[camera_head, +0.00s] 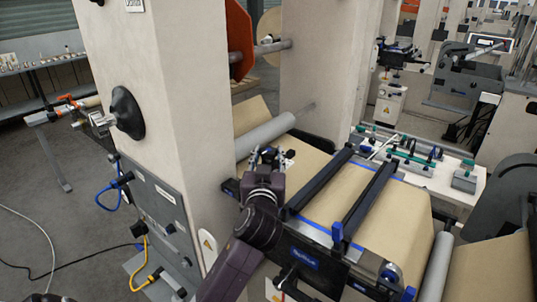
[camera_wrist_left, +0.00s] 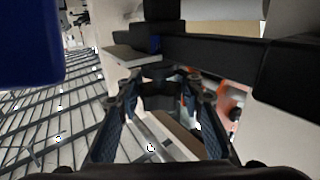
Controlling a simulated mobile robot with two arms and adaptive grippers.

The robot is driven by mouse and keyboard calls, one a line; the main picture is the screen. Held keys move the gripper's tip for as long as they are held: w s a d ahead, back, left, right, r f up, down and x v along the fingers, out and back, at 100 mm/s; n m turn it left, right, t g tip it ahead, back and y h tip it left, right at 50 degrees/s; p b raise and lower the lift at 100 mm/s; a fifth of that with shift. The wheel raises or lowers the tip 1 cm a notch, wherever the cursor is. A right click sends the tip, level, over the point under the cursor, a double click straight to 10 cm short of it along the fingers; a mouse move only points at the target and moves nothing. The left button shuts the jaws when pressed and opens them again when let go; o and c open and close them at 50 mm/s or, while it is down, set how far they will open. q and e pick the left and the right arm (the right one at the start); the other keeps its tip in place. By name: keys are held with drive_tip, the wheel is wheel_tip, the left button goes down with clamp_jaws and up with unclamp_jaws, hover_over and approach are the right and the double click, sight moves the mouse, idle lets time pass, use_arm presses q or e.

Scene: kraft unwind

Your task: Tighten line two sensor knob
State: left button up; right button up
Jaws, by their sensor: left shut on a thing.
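My left gripper (camera_head: 270,158) is at the left end of the sensor frame over the brown paper web (camera_head: 345,205). In the left wrist view its two fingers (camera_wrist_left: 159,85) close around a small dark knob (camera_wrist_left: 158,72) under a black bar (camera_wrist_left: 215,50). The fingers and my wrist hide the knob in the head view, so its turn cannot be read. Two black rails (camera_head: 370,205) cross the web, with a blue knob (camera_head: 337,232) at the near end. My right gripper is not in view.
A steel roller (camera_head: 265,132) lies behind the gripper. A white bench with tools (camera_head: 425,165) is at the right.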

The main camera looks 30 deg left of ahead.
use_arm(q)
drive_tip(key=o, duration=1.2)
drive_tip(key=shift+r, duration=0.1)
drive_tip(key=shift+c, duration=0.2)
drive_tip(key=shift+s, duration=0.1)
drive_tip(key=v, duration=1.2)
